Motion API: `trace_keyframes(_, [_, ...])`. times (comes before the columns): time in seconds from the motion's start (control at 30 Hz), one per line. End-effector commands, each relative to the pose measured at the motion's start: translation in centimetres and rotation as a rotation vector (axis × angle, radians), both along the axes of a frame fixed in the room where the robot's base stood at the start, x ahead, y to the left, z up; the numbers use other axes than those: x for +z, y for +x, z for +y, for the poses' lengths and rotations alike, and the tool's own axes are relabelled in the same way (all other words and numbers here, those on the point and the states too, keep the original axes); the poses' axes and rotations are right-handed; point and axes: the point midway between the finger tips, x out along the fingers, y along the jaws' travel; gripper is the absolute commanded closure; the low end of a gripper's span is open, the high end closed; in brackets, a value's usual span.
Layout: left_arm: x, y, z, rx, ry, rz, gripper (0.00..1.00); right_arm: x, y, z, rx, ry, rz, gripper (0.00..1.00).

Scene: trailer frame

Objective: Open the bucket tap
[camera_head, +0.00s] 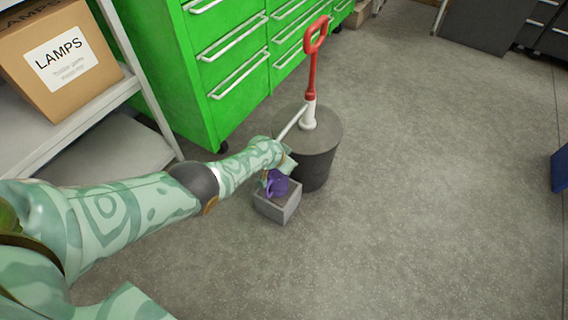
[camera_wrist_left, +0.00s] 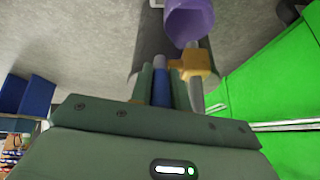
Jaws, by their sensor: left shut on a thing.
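The dark grey bucket (camera_head: 318,166) stands on the floor. Its tap shows in the left wrist view as a yellow brass body (camera_wrist_left: 192,65) with a blue lever (camera_wrist_left: 161,82). My left gripper (camera_wrist_left: 161,74) is shut on the blue lever, with a green finger on each side. In the head view my left gripper (camera_head: 285,164) is at the bucket's near left side and hides the tap. A purple mug (camera_head: 277,184) stands on a grey block (camera_head: 281,207) beside the bucket; the mug also shows close to the tap in the wrist view (camera_wrist_left: 188,22). My right gripper is not in view.
A red-handled pump (camera_head: 311,70) with a white base stands on the bucket's lid. Green drawer cabinets (camera_head: 222,70) stand behind. A shelf with a LAMPS box (camera_head: 60,60) is at the left. The floor to the right is clear.

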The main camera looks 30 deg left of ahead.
Motion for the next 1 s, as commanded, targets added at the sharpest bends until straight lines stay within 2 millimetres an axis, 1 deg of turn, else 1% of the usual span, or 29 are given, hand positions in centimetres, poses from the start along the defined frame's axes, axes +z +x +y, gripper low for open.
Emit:
trace_keyframes(0.3, [0.00,0.08,-0.02,-0.002,0.002,0.040,1.00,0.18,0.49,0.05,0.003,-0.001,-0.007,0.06])
trace_keyframes(0.57, [0.00,0.09,-0.02,-0.002,0.002,0.039,1.00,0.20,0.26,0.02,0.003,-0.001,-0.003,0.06])
trace_keyframes(0.6, [0.00,0.10,-0.02,-0.002,0.002,0.038,0.80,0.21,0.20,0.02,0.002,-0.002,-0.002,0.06])
trace_keyframes(0.63, [0.01,0.10,-0.01,-0.002,0.002,0.038,0.73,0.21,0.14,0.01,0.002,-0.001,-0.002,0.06])
trace_keyframes(0.9, [0.10,0.12,-0.01,-0.001,0.002,0.037,0.73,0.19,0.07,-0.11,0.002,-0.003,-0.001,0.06])
trace_keyframes(1.0, [0.71,-0.04,-0.05,-0.001,0.001,0.035,0.73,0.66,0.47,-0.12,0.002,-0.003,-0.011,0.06])
